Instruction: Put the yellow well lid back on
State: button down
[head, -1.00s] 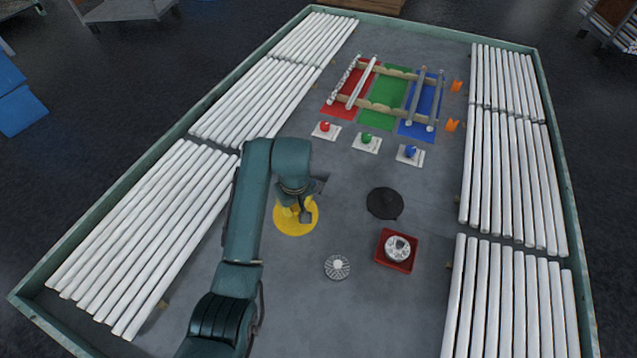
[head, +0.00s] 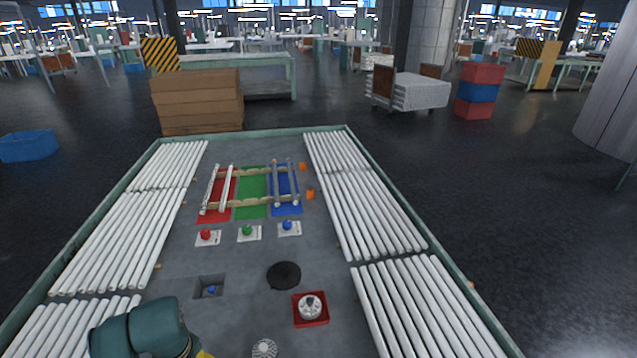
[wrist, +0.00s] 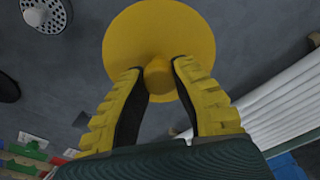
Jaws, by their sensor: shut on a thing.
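The yellow well lid (wrist: 160,30) is a round disc with a raised knob (wrist: 158,80), seen large in the wrist view. My gripper (wrist: 159,74) is shut on the knob, one yellow-and-black finger on each side. In the head view the well (head: 209,281) is a square dark opening in the grey deck, uncovered, with a small blue thing (head: 211,289) inside. My arm shows at the bottom left of the head view, nearer than the well. A yellow sliver (head: 204,354) shows beside it; the rest of the lid and gripper are out of that view.
A black disc (head: 284,275) lies right of the well. A red tray (head: 311,319) holds a round white part. A perforated round piece (head: 264,348) is at the front. Red, green and blue buttons (head: 247,232) stand behind the well. White tubes (head: 150,240) line both sides.

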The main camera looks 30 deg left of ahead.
jog(key=shift+d+f+m, duration=0.3)
jog(key=shift+d, duration=0.5)
jog(key=w+d+f+m, duration=0.1)
jog(key=w+d+m, duration=0.2)
jog(key=d, duration=0.3)
jog(key=w+d+f+m+t, duration=0.1)
jog(key=w+d+m, duration=0.15)
jog(key=d, duration=0.35)
jog(key=w+d+f+m, duration=0.1)
jog(key=w+d+m, duration=0.15)
jog(key=d, duration=0.35)
jog(key=s+d+m+h, duration=0.1)
jog(key=s+d+m, duration=0.2)
jog(key=d+m, duration=1.25)
jog(key=d+r+n+p, duration=0.2)
jog(key=r+p, duration=0.9)
jog(key=p, duration=0.5)
jog(key=s+d+r+n+p, duration=0.1)
jog(key=d+r+n+p, duration=0.1)
jog(key=r+p, duration=0.9)
jog(key=n+p, duration=0.1)
jog(key=p, duration=0.4)
jog(key=shift+s+d+t, duration=0.2)
jog(key=shift+t, duration=0.1)
jog(key=shift+a, duration=0.1)
